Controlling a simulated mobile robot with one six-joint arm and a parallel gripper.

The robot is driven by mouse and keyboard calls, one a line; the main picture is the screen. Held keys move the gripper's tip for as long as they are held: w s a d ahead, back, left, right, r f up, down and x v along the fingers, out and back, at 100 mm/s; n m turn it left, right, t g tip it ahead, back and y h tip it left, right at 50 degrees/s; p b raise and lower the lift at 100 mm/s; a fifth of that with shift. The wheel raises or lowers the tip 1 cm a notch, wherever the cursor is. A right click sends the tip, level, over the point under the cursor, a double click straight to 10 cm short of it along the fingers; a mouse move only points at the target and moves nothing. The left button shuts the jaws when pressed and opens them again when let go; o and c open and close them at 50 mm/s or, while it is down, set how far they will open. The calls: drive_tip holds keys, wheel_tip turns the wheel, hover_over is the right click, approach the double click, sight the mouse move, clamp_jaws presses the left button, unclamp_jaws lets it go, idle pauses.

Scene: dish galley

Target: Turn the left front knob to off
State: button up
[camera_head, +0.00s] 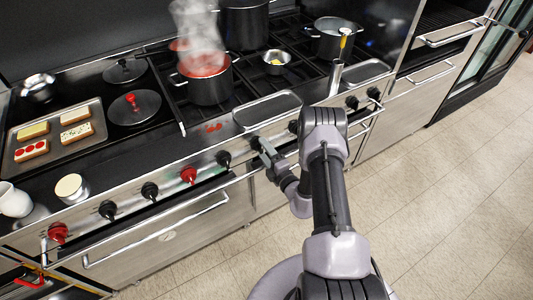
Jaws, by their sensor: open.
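A row of knobs runs along the steel front of the stove (130,203). My gripper (263,149) is open at the panel, close in front of a black knob (255,142) right of the middle. I cannot tell whether its fingers touch or straddle that knob. No labels show which knob is the left front one, and the knob settings are too small to read.
A steaming pot of red sauce (207,88) stands on the left front grate. A griddle with a tray (75,148) of toasts lies left. Oven handles (150,233) jut out below the knobs. The tiled floor (450,180) to the right is clear.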

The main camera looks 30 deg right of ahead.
drive_tip(key=s+p, duration=0.3)
drive_tip(key=s, duration=1.4)
drive_tip(key=shift+s+d, duration=0.2)
drive_tip(key=shift+d, duration=0.1)
